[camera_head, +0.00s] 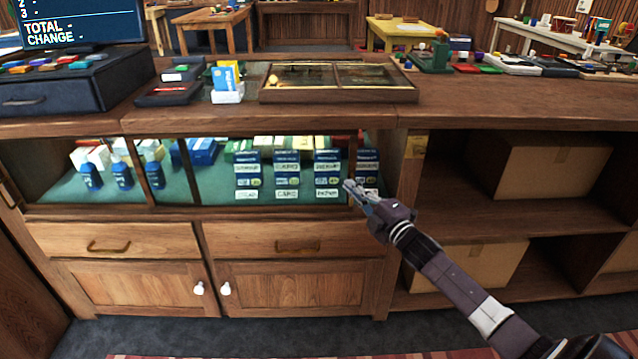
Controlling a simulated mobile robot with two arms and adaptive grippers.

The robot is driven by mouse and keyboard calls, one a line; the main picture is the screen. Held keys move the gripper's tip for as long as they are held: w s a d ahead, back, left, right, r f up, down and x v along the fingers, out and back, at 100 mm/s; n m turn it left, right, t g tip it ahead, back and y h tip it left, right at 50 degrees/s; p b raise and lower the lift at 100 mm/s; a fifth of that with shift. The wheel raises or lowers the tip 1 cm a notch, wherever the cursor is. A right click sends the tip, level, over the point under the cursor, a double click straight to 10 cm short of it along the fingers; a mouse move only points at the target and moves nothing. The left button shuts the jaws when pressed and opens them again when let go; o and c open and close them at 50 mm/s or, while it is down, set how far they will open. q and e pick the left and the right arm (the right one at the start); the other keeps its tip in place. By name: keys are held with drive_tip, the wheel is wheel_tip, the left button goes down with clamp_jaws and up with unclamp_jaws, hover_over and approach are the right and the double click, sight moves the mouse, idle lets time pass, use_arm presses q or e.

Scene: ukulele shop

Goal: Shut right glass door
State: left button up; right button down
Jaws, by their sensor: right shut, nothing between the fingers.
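The right glass door (265,172) is in the front of the counter's display case. A dark upright edge (353,155) shows near the case's right end, with a narrow strip of the case visible to the right of it. I cannot tell for sure whether this strip is uncovered. My right gripper (350,187) is shut and empty. Its fingertips are at the lower part of that upright edge, in front of the blue packets; whether they touch it is unclear. My left gripper is not in view.
Blue bottles (122,175) and blue packets (287,175) stand inside the case. Drawers (262,240) and cupboard doors with white knobs (300,285) are below. Open shelves with cardboard boxes (548,168) lie to the right. A wooden display box (338,95) rests on the countertop.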

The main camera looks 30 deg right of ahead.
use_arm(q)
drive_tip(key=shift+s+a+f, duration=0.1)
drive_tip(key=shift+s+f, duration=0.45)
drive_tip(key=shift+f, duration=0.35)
use_arm(e)
drive_tip(key=s+d, duration=0.2)
drive_tip(key=d, duration=0.2)
drive_tip(key=s+d, duration=0.2)
drive_tip(key=d, duration=0.2)
drive_tip(key=s+d, duration=0.2)
drive_tip(key=d, duration=0.1)
drive_tip(key=shift+s+d, duration=0.3)
drive_tip(key=shift+d, duration=0.1)
drive_tip(key=shift+d+f, duration=0.1)
drive_tip(key=s, duration=1.2)
drive_tip(key=shift+f, duration=0.3)
drive_tip(key=shift+a+f, duration=0.1)
drive_tip(key=shift+a, duration=0.1)
